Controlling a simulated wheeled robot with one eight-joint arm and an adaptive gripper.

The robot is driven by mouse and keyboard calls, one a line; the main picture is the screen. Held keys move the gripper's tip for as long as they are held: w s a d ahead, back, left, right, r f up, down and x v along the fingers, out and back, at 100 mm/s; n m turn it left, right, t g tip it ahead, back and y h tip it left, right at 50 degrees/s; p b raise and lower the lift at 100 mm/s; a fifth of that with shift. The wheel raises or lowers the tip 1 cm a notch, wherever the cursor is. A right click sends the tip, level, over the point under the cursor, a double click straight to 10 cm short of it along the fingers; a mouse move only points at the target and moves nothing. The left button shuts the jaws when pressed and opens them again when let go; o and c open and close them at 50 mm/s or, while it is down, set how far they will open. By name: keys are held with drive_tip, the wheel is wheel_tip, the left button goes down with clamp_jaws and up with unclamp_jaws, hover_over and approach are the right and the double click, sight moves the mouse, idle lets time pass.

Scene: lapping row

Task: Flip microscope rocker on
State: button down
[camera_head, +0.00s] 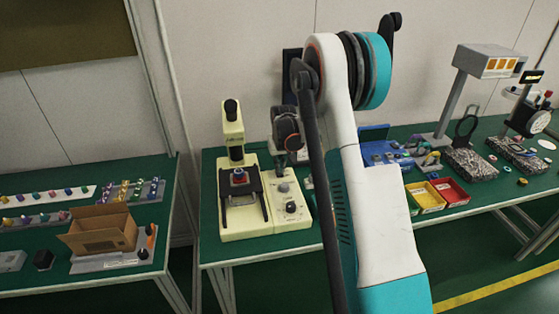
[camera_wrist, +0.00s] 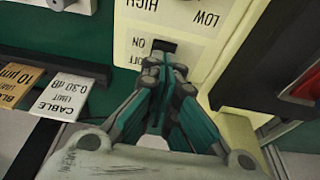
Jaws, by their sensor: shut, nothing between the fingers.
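The cream microscope (camera_head: 236,213) stands on the middle table in the head view. Its control panel (camera_head: 287,191) is on the right side of its base. In the wrist view the panel (camera_wrist: 195,38) shows upside-down HIGH, LOW, ON and OFF lettering. The small black rocker (camera_wrist: 164,46) sits beside ON and OFF; I cannot tell which way it is tipped. My gripper (camera_wrist: 178,72) is shut and empty, its fingertips just below the rocker in the picture. Whether they touch it is unclear. My gripper (camera_head: 281,160) also shows above the panel in the head view.
Label cards (camera_wrist: 62,94) lie beside the panel in the wrist view. A dark stage with a red part (camera_wrist: 305,87) is at the right. Yellow (camera_head: 425,196) and red (camera_head: 450,190) bins stand right of my arm. A cardboard box (camera_head: 103,236) is on the left table.

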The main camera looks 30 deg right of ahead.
drive_tip(key=shift+f, duration=0.3)
drive_tip(key=shift+s+a+f+b, duration=0.1)
drive_tip(key=shift+s+f+b, duration=0.25)
drive_tip(key=shift+f, duration=0.2)
drive_tip(key=shift+r, duration=0.1)
drive_tip(key=shift+w, duration=0.2)
drive_tip(key=shift+w+d+r, duration=0.1)
drive_tip(key=shift+w+d, duration=0.1)
drive_tip(key=shift+w, duration=0.4)
drive_tip(key=shift+r+p, duration=0.3)
drive_tip(key=shift+r, duration=0.1)
drive_tip(key=s+p+v, duration=0.2)
drive_tip(key=p+v, duration=0.2)
drive_tip(key=v, duration=0.9)
drive_tip(key=shift+a+f, duration=0.3)
